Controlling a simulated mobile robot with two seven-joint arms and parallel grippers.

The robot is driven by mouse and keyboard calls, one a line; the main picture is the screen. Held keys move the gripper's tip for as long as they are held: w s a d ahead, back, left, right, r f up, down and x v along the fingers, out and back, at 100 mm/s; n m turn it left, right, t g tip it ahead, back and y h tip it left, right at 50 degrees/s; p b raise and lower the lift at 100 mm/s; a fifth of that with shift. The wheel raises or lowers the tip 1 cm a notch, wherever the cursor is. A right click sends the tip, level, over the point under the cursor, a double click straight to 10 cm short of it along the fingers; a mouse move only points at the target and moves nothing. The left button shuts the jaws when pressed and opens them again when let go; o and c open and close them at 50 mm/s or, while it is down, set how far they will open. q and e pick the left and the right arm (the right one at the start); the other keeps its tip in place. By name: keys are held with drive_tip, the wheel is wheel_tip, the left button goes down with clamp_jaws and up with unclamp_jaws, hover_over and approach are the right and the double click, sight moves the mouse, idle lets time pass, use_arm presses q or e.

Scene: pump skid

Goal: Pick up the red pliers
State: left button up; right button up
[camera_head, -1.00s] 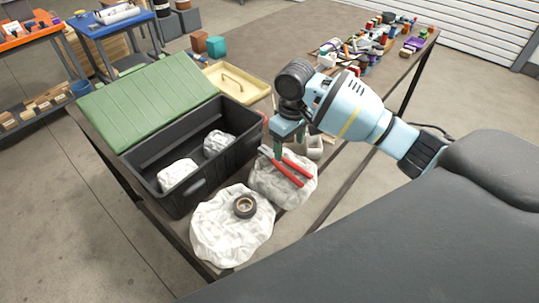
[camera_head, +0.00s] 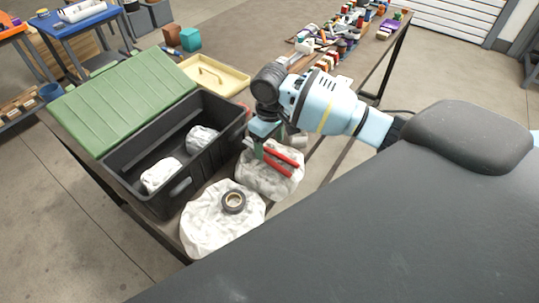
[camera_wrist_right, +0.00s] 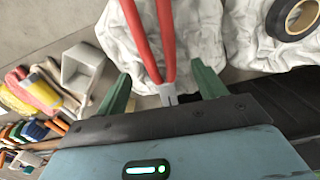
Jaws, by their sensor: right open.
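The red pliers (camera_head: 280,163) lie on a crumpled white bag (camera_head: 262,183) beside the black box. In the right wrist view the red handles (camera_wrist_right: 150,40) run up over the white cloth, and the metal head (camera_wrist_right: 168,95) points down between my fingers. My right gripper (camera_head: 262,150) is at the head end of the pliers, its green fingers pointing down. In the right wrist view my right gripper (camera_wrist_right: 160,85) is open, one finger on each side of the pliers' head without visible contact. My left gripper is not in view.
A black roll of tape (camera_head: 233,201) lies on a second white bag (camera_head: 205,226) near the front. The black box (camera_head: 135,165), with its green lid (camera_head: 120,95) open, holds white bundles. A yellow tray (camera_head: 215,76) is behind. Many tools crowd the bench's far end.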

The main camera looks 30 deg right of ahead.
sight(270, 150)
wheel_tip(270, 150, down, 3)
drive_tip(key=shift+f, duration=0.2)
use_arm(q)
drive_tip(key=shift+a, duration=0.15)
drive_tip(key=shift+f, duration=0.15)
use_arm(e)
drive_tip(key=c, duration=1)
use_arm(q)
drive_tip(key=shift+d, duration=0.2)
use_arm(e)
drive_tip(key=shift+o, duration=0.2)
drive_tip(key=shift+r, duration=0.15)
